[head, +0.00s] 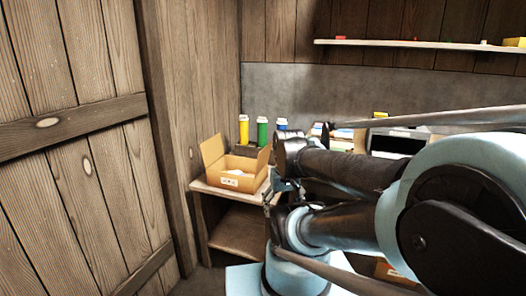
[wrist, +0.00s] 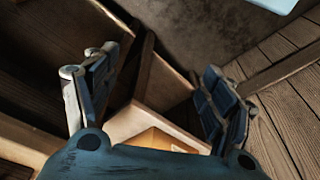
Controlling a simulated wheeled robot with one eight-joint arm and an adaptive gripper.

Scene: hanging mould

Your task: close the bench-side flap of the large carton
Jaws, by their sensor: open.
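A tan open carton (head: 232,181) with a label stands on the small bench at the left in the head view. Its left flap (head: 212,150) and right flap (head: 264,160) stand up. Part of another brown box (head: 385,269) shows low at the right, mostly hidden by my arm; I cannot tell which is the large carton. My gripper (head: 279,190) is just right of the bench carton. In the wrist view my gripper (wrist: 155,95) is open and empty. A pale panel with an orange-brown cardboard surface (wrist: 160,139) shows beyond and below its fingers.
The wooden bench (head: 200,186) has a lower shelf (head: 238,232). A wall shelf (head: 420,44) runs along the back. A plank wall (head: 60,190) bounds the left.

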